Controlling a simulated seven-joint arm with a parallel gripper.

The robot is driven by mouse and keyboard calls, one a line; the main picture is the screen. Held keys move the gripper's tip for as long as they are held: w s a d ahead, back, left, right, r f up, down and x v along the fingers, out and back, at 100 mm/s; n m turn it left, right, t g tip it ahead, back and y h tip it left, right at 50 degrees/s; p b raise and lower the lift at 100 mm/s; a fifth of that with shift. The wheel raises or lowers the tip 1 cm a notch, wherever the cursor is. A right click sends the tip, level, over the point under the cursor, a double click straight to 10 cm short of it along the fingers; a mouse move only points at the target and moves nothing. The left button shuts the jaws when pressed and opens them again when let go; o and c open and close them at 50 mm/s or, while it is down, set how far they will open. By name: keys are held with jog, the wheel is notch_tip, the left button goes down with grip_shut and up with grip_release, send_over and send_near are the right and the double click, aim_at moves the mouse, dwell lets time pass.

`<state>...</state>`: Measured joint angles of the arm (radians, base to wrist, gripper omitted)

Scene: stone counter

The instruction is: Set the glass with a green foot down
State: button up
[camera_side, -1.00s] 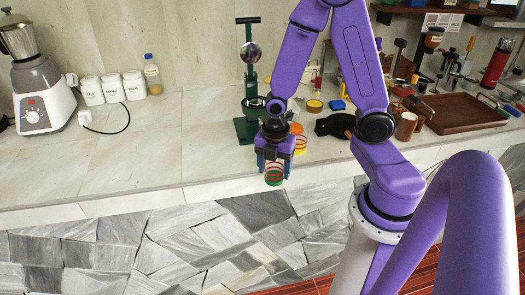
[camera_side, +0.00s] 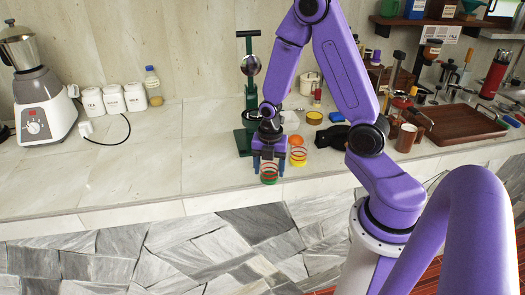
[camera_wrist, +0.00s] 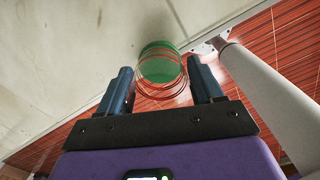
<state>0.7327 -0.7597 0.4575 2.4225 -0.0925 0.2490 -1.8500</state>
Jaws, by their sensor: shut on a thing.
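The glass with a green foot (camera_side: 269,173) is clear with red rings round it and shows at the front part of the counter in the side view. My gripper (camera_side: 269,165) is shut on it, one blue finger on each side. In the wrist view my gripper (camera_wrist: 163,88) has the glass (camera_wrist: 160,66) between its fingers, with the green foot at the far end. The glass looks upright in the side view. I cannot tell whether the foot touches the counter (camera_side: 150,180).
A green lever press (camera_side: 250,100) stands behind my gripper. A black item (camera_side: 332,136) and a brown tray (camera_side: 465,124) are to the right. The counter is clear to the left.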

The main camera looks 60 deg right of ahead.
jog(key=w+d, duration=0.6)
jog(key=shift+w+d, duration=0.2)
jog(key=shift+d, duration=0.05)
jog(key=shift+w+d+f, duration=0.1)
jog(key=shift+d+f, duration=0.05)
jog(key=shift+f, duration=0.15)
jog(key=shift+f, duration=0.1)
jog(key=o, duration=1.1)
